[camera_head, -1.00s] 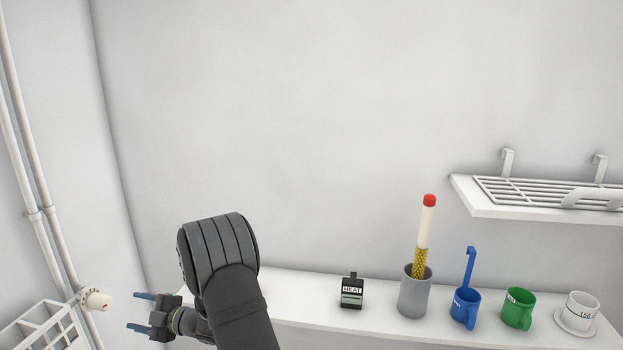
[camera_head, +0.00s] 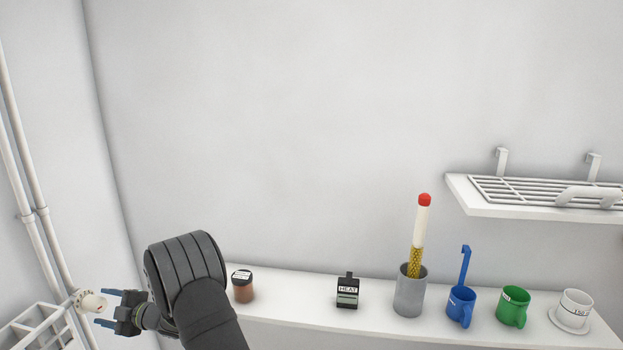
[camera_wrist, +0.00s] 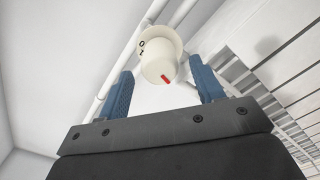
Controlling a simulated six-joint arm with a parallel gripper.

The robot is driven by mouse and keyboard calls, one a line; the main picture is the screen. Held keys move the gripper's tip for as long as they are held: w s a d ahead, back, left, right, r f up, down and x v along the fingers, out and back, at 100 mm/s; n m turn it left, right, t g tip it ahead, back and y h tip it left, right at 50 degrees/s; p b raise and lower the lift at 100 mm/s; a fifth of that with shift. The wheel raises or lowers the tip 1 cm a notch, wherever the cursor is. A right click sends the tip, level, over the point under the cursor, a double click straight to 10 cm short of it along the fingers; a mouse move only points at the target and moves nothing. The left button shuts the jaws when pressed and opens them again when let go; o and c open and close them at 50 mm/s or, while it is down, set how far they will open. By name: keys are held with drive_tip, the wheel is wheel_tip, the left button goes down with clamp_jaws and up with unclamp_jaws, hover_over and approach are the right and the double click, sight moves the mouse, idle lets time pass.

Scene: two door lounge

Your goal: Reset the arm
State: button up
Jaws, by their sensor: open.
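My gripper (camera_head: 106,307) is at the lower left in the head view, its blue fingers pointing left toward a white knob (camera_head: 93,304) with a red mark on the pipes. In the wrist view my gripper (camera_wrist: 163,97) is open, with nothing between its fingers. There the knob (camera_wrist: 157,62) shows just beyond the fingertips, roughly centred between them. I cannot tell whether a finger touches it. My dark arm covers the left end of the shelf.
The white shelf (camera_head: 290,316) holds a brown jar (camera_head: 243,287), a HEAT device (camera_head: 348,291), a grey cup (camera_head: 409,297), a blue mug (camera_head: 460,304), a green mug (camera_head: 513,308) and a white cup (camera_head: 575,306). A white rack (camera_head: 45,335) stands below the pipes (camera_head: 40,205).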

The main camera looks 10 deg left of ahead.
sight(103, 306)
drive_tip(key=a, duration=0.3)
drive_tip(key=shift+m, duration=0.6)
drive_tip(key=m, duration=0.6)
drive_tip(key=shift+d, duration=0.1)
drive_tip(key=m, duration=0.4)
drive_tip(key=shift+m, duration=0.4)
drive_tip(key=shift+w+d, duration=0.1)
drive_tip(key=shift+d, duration=1)
